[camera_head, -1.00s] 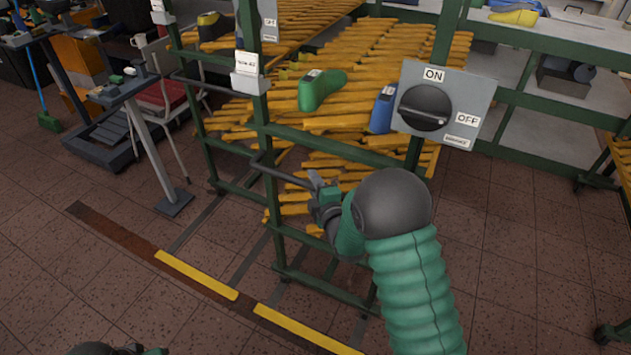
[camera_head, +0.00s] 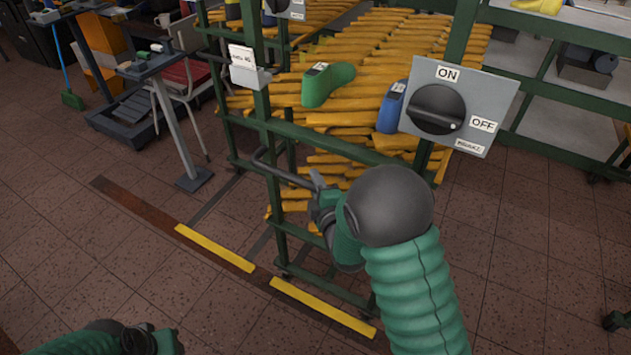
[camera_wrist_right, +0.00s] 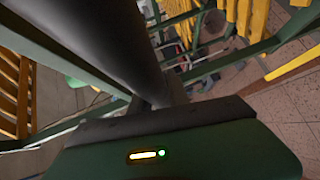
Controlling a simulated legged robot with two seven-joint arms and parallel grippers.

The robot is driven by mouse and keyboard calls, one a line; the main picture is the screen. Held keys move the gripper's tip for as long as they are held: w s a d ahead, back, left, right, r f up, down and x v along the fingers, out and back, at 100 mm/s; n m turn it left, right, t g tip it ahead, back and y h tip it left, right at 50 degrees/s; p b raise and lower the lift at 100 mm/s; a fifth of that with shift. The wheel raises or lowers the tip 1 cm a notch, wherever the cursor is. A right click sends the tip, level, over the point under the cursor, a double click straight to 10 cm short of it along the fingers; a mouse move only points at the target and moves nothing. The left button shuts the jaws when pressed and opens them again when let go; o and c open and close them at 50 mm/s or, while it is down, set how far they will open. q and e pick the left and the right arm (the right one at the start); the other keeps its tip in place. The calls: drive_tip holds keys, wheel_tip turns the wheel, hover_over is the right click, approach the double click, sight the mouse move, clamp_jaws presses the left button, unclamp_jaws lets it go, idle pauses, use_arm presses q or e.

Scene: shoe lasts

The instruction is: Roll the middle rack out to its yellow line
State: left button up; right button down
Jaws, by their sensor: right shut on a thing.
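The middle rack is a green frame (camera_head: 262,115) full of yellow-orange shoe lasts (camera_head: 400,40), with a green last (camera_head: 328,84) and a blue one (camera_head: 391,108) on it. My right gripper (camera_head: 318,190) is shut on its dark handle bar (camera_head: 285,175); the bar also fills much of the right wrist view (camera_wrist_right: 100,45). The yellow line (camera_head: 323,307) lies on the floor just in front of the rack's base, with a narrow gap between. The brake knob (camera_head: 437,110) has its white mark toward OFF. My left gripper (camera_head: 150,340) is at the bottom edge, jaws unclear.
Another rack stands at the left, behind a second yellow line (camera_head: 214,247). A small stand (camera_head: 175,130), a chair and a green broom are further left. A green shelf frame (camera_head: 560,120) stands at the right. The floor in front is clear.

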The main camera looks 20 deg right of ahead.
drive_tip(key=shift+s+a+f, duration=0.1)
drive_tip(key=shift+s+f, duration=0.05)
drive_tip(key=shift+f, duration=0.25)
drive_tip(key=c, duration=1.4)
unclamp_jaws()
drive_tip(key=shift+c, duration=0.2)
drive_tip(key=shift+o, duration=0.9)
drive_tip(key=shift+r, duration=0.2)
drive_tip(key=s+a+r+p, duration=0.1)
drive_tip(key=s+r+p, duration=0.1)
drive_tip(key=s+p, duration=1.3)
drive_tip(key=shift+s+r, duration=0.15)
drive_tip(key=shift+s, duration=0.6)
